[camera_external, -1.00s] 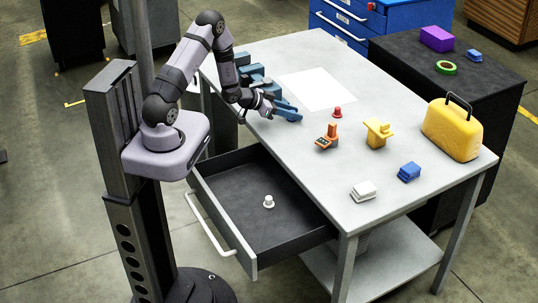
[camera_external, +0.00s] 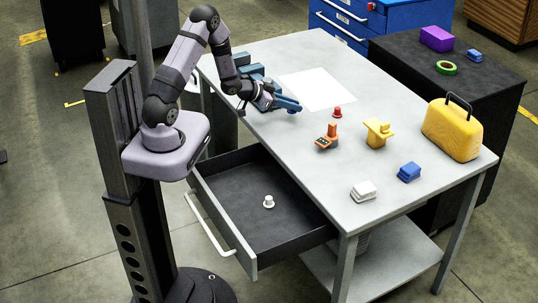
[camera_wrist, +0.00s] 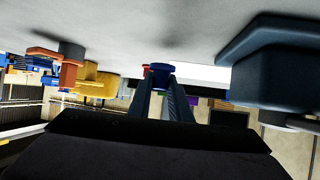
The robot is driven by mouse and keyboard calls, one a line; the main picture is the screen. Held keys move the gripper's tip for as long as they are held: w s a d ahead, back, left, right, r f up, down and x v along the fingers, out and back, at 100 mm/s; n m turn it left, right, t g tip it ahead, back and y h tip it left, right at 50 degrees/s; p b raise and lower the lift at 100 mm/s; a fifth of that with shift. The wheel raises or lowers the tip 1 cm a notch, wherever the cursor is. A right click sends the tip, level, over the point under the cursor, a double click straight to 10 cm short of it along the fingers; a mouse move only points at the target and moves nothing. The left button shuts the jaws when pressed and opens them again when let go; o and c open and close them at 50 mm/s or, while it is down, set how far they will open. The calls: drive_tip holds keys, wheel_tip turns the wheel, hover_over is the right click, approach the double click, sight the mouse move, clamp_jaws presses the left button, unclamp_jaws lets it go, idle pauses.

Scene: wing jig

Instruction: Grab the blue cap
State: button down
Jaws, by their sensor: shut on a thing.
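The blue cap (camera_wrist: 160,68) shows in the wrist view at the tips of my gripper (camera_wrist: 161,88). The two fingers are closed on it, one on each side. In the external view my gripper (camera_external: 290,104) is low over the far-left part of the table, and the cap is too small there to tell apart from the blue-grey fingers. The wrist picture is upside down, with the tabletop above. Whether the cap touches the table cannot be told.
A red cap (camera_external: 337,112) stands just right of my gripper. A blue-grey vise-like block (camera_external: 252,70) is close behind it. An orange part (camera_external: 328,137), a yellow part (camera_external: 378,133), and a yellow case (camera_external: 452,130) stand farther right. The drawer (camera_external: 240,205) is open.

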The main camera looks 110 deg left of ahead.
wheel_tip(320, 180, up, 7)
drive_tip(key=shift+f, duration=0.15)
idle(0.4)
